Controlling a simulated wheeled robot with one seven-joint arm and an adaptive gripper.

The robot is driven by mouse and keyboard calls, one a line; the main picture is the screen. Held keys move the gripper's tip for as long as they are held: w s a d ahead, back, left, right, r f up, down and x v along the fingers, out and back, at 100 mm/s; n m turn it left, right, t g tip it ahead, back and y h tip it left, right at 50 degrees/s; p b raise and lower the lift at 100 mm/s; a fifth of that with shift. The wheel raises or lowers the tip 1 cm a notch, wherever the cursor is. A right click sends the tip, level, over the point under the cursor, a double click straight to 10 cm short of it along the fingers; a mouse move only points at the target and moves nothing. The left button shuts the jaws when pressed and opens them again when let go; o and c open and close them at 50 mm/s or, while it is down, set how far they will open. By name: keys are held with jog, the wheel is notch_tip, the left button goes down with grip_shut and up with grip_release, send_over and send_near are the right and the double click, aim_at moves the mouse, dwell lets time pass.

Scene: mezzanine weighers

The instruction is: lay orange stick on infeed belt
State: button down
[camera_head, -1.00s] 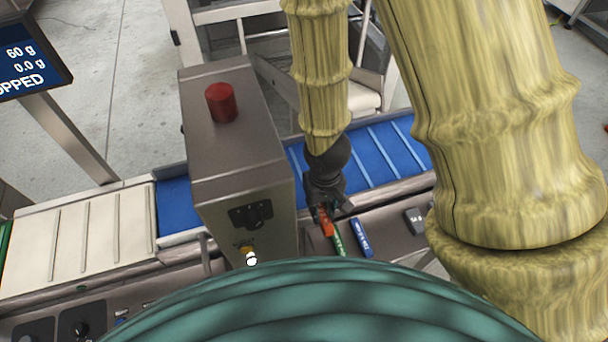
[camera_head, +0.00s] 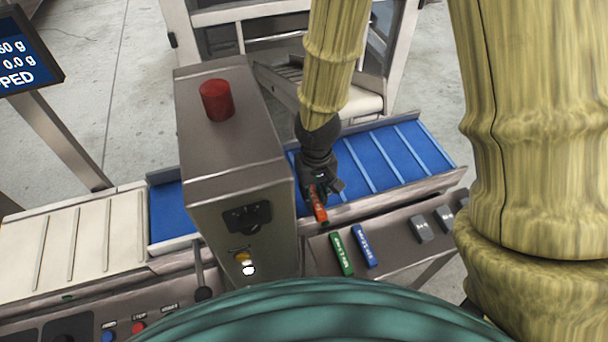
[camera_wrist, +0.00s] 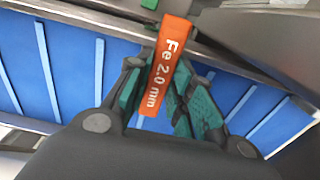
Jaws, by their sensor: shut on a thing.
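The orange stick (camera_head: 318,204), marked "Fe 2.0 mm" in the wrist view (camera_wrist: 166,64), is held between the fingers of my gripper (camera_head: 313,184). My gripper is shut on it, and the stick's near end sticks out past the fingers. The blue infeed belt (camera_head: 385,157) with raised light cross-bars lies to the right of the steel housing. My gripper and the stick are over the belt's near edge, close to the housing. The belt also shows in the wrist view (camera_wrist: 75,60) behind the fingers. The gap between stick and belt cannot be judged.
A green stick (camera_head: 341,254) and a blue stick (camera_head: 364,246) lie on the steel shelf in front of the belt, with grey pieces (camera_head: 421,229) to their right. The steel housing (camera_head: 235,170) with a red cap (camera_head: 217,100) stands left of my gripper. The belt's right part is clear.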

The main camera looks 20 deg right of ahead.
jog(key=w, duration=0.3)
jog(key=w+p, duration=0.1)
jog(key=w, duration=0.4)
jog(key=shift+w+f+p, duration=0.3)
jog(key=shift+f+p, duration=0.45)
jog(key=shift+f, duration=1.4)
jog(key=shift+f, duration=0.15)
jog(key=c, duration=1.3)
grip_release()
jog(key=shift+o, duration=0.2)
notch_tip(320, 180, up, 12)
jog(key=b, duration=0.1)
